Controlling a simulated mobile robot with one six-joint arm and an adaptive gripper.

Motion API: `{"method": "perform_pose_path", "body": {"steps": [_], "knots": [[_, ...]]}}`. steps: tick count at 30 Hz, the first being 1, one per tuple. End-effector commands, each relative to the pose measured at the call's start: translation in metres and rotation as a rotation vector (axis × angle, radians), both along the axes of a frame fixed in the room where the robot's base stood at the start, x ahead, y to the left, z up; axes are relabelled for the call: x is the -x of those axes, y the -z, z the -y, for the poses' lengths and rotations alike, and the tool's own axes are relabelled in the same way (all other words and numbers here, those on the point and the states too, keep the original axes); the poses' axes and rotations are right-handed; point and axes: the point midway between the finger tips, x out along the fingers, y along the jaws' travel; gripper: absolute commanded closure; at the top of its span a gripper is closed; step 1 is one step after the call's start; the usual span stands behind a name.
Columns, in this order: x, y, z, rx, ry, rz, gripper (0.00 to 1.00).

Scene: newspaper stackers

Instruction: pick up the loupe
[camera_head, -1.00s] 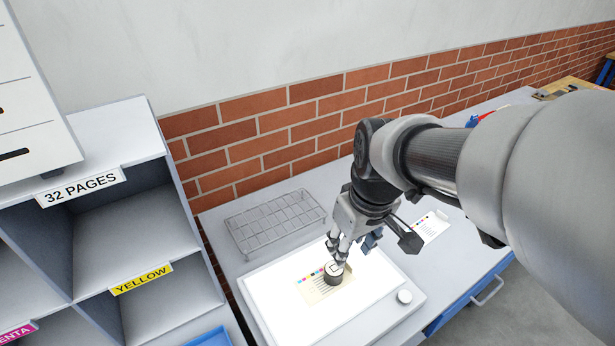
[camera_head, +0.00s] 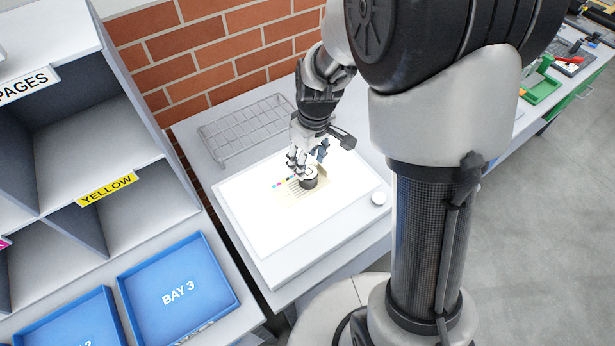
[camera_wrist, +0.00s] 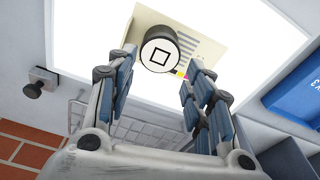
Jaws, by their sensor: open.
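The loupe (camera_head: 309,179) is a short dark cylinder with a pale top marked with a black square. It stands upright on a printed sheet (camera_head: 318,190) with colour patches, on the bright light table (camera_head: 262,224). In the wrist view the loupe (camera_wrist: 159,49) is just beyond the fingertips, in line with the gap between them. My gripper (camera_head: 302,165) is open just over and beside the loupe. In the wrist view my gripper (camera_wrist: 160,72) has its fingers spread with nothing between them. Whether a fingertip touches the loupe I cannot tell.
A wire rack (camera_head: 245,130) lies behind the light table. Shelves with a YELLOW label (camera_head: 107,188) and a blue BAY 3 tray (camera_head: 180,290) stand at left. A brick wall (camera_head: 205,50) closes the back.

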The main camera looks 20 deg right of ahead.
Motion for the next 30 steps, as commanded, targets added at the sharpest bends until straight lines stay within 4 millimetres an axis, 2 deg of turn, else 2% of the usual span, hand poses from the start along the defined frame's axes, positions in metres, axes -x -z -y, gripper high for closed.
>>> {"method": "perform_pose_path", "body": {"steps": [1,8,18,25,30], "knots": [[0.000,0.007,-0.001,0.000,0.000,-0.001,0.53],[0.000,0.018,0.000,0.000,0.000,-0.001,0.53],[0.001,0.064,0.002,0.000,0.001,-0.001,0.53],[0.000,0.064,0.002,0.000,0.000,0.001,0.53],[0.000,0.064,0.002,0.000,0.000,0.001,0.63]]}}
